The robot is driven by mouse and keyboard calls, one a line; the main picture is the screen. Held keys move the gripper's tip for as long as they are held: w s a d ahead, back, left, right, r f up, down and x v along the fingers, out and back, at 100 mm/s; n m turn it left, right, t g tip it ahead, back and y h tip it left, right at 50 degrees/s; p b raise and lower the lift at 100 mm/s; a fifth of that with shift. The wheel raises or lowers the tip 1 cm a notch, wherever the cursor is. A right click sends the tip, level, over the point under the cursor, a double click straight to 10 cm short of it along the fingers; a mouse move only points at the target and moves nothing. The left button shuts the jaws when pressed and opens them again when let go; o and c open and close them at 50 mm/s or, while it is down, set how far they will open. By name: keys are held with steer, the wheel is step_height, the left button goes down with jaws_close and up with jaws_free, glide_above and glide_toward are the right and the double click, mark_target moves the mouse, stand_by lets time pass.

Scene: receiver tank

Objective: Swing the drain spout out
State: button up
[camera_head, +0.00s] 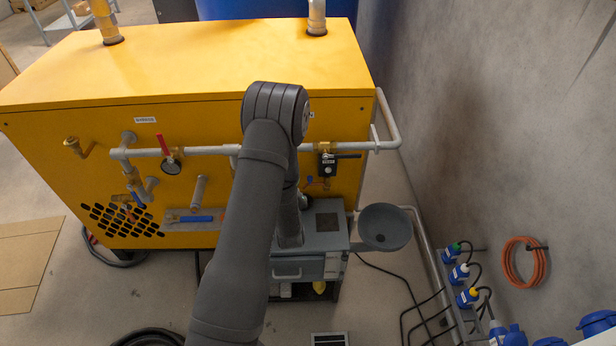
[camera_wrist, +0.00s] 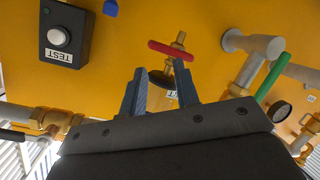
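In the wrist view, my gripper (camera_wrist: 160,82) points at the yellow panel (camera_wrist: 115,62). Its two blue-grey fingers stand apart. A brass fitting with a red handle (camera_wrist: 172,50) shows just beyond the fingertips, partly behind the right finger. A small white label shows low between the fingers. I cannot tell whether this fitting is the drain spout, or whether a finger touches it. In the head view, the yellow cabinet (camera_head: 190,62) stands ahead. My own arm covers its front middle and hides my gripper.
A black TEST box (camera_wrist: 65,35) is at upper left in the wrist view; a grey stub (camera_wrist: 252,44), green lever (camera_wrist: 271,80) and gauge (camera_wrist: 280,111) are at right. In the head view, a grey bowl (camera_head: 385,215) stands beside a small grey cabinet (camera_head: 325,235), near the right wall.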

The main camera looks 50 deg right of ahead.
step_height(320, 180, up, 5)
steer(key=s+d+m+g+y, duration=0.2)
steer(key=m+g, duration=0.1)
steer(key=m, duration=0.2)
steer(key=m+g, duration=0.2)
steer(key=m, duration=0.3)
glide_toward(310, 178)
steer(key=shift+y, duration=0.3)
steer(key=x, duration=0.8)
steer(key=shift+w+d+f, duration=0.15)
steer(key=shift+d, duration=0.3)
jaws_close()
